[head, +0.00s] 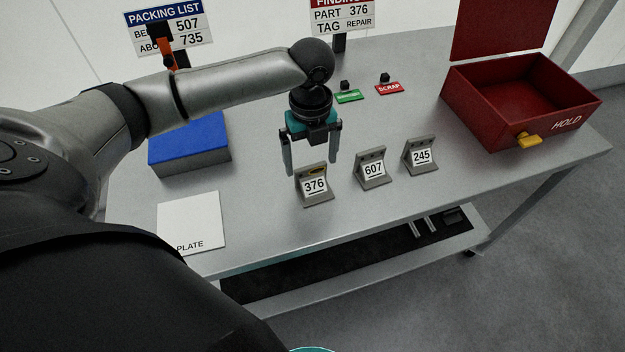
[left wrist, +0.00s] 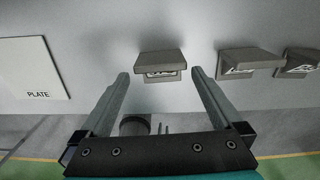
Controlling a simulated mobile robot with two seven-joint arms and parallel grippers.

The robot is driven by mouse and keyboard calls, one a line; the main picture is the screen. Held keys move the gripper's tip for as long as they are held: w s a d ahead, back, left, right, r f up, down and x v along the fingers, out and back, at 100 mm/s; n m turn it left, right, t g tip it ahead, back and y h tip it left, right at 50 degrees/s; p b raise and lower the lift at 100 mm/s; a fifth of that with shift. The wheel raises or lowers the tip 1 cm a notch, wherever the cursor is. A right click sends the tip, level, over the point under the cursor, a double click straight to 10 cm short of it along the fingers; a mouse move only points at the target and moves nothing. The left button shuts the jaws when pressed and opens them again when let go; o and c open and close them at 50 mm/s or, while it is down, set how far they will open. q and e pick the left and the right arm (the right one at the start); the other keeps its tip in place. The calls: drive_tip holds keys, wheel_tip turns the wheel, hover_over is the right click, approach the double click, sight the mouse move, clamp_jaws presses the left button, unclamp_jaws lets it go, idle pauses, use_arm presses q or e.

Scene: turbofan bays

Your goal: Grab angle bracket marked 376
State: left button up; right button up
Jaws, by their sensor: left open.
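The angle bracket marked 376 (head: 314,186) stands on the grey table, leftmost of three similar grey brackets, with a small orange-brown mark near its top. My left gripper (head: 311,170) points down with its two fingers apart, just above and behind this bracket in the head view. In the left wrist view the bracket (left wrist: 162,60) shows between and just past the open fingertips (left wrist: 160,76), its label partly hidden under its upper plate. Nothing is between the fingers' grip. Whether a finger touches the bracket I cannot tell. My right gripper is not in view.
Brackets 607 (head: 372,169) and 245 (head: 420,157) stand to the right. A white PLATE square (head: 190,222) and a blue block (head: 190,145) lie left. Green (head: 348,96) and red SCRAP (head: 389,88) tags lie behind. An open red HOLD box (head: 480,112) stands at right.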

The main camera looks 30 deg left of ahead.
sight(311, 167)
use_arm(q)
drive_tip(key=shift+f+b, duration=0.6)
drive_tip(key=shift+f, duration=2.15)
drive_tip(key=shift+w+r, duration=0.1)
drive_tip(key=c, duration=1.2)
drive_tip(key=shift+r, duration=0.1)
drive_tip(key=shift+c, duration=0.2)
